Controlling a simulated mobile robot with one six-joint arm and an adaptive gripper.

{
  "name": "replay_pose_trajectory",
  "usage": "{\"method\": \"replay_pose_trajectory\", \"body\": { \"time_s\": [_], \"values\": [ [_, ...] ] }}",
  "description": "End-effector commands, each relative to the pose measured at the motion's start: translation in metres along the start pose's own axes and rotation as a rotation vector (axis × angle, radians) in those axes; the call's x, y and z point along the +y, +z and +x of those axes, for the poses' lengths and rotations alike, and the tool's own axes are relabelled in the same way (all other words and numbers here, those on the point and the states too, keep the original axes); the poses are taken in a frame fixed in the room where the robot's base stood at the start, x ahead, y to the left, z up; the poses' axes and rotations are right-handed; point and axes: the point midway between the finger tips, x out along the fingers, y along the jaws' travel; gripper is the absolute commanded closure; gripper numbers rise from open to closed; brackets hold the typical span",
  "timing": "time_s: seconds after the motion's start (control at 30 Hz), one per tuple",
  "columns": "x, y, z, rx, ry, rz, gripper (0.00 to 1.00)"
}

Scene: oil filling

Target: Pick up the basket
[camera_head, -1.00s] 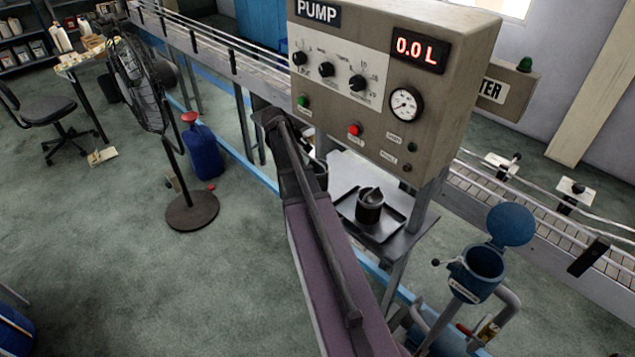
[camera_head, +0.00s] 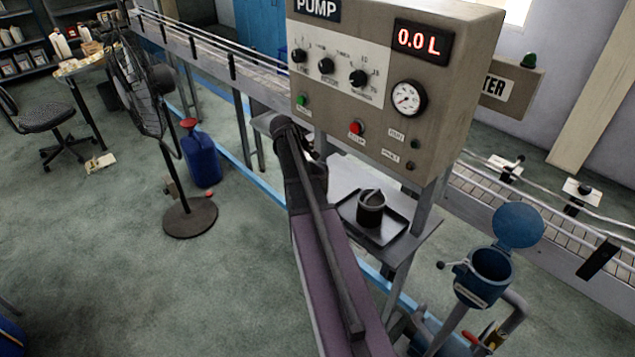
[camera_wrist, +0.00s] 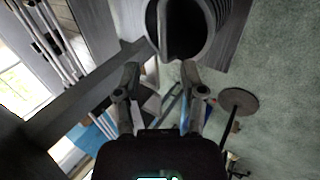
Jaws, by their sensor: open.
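A dark round pot (camera_head: 371,211) with a handle stands upright on a black tray (camera_head: 345,207) below the pump panel; it looks like the basket. In the wrist view a dark ribbed cylindrical container (camera_wrist: 222,14) fills the top middle, with a strip across its opening; I cannot tell whether it is the same pot. My gripper (camera_wrist: 160,74) is open, its two fingers apart below that container, with nothing visibly held. In the head view my gripper is hidden behind the pump panel and my arm.
The pump panel (camera_head: 390,75) reads 0.0 L and overhangs the tray. A conveyor (camera_head: 205,48) runs behind it. A lidded blue funnel (camera_head: 488,268) stands at the right. A fan (camera_head: 190,217) and a blue canister (camera_head: 202,162) stand left on open floor.

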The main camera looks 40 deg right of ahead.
Motion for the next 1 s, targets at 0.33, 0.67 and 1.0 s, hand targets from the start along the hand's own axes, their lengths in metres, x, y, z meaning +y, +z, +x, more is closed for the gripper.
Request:
{"method": "replay_pose_trajectory", "body": {
  "time_s": [0.33,0.67,1.0],
  "values": [
    [-0.003,0.001,0.011,0.0,0.0,0.0,0.47],
    [-0.006,0.003,0.039,0.001,0.0,0.0,0.47],
    [-0.004,0.003,0.052,0.001,0.0,-0.001,0.47]
  ]
}}
